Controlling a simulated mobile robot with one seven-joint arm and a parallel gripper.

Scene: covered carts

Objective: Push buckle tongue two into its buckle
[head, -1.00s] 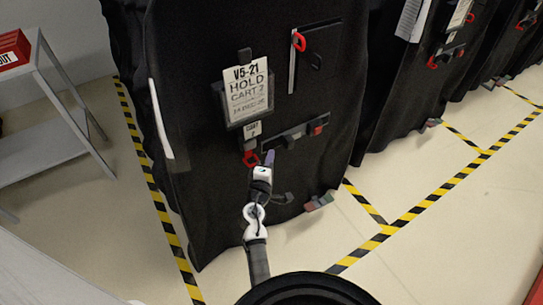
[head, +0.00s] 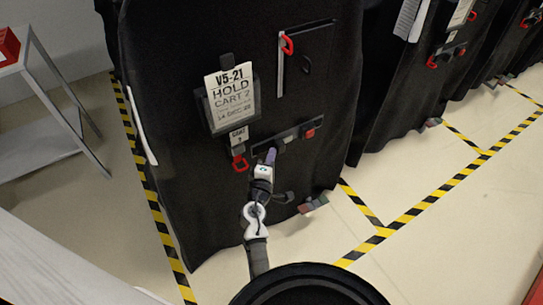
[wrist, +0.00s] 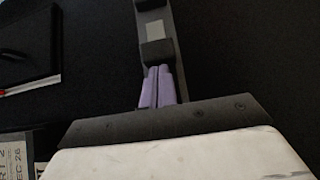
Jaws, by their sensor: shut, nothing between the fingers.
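A dark buckle strip (head: 296,137) runs across the front of the black covered cart, below its sign. I cannot tell for sure which part is tongue two. My gripper (head: 270,156) has its purple fingers shut together with nothing between them. In the wrist view the fingertips (wrist: 158,72) are at the dark block's near edge; contact is unclear. The gripper hides the near strip end.
A sign reading "V5-21 HOLD CART 2" (head: 232,98) and red clips (head: 240,163) are on the black cover (head: 190,180). Another small buckle (head: 312,204) hangs lower right. A grey shelf (head: 40,130) stands left. Striped tape marks the open floor (head: 440,250).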

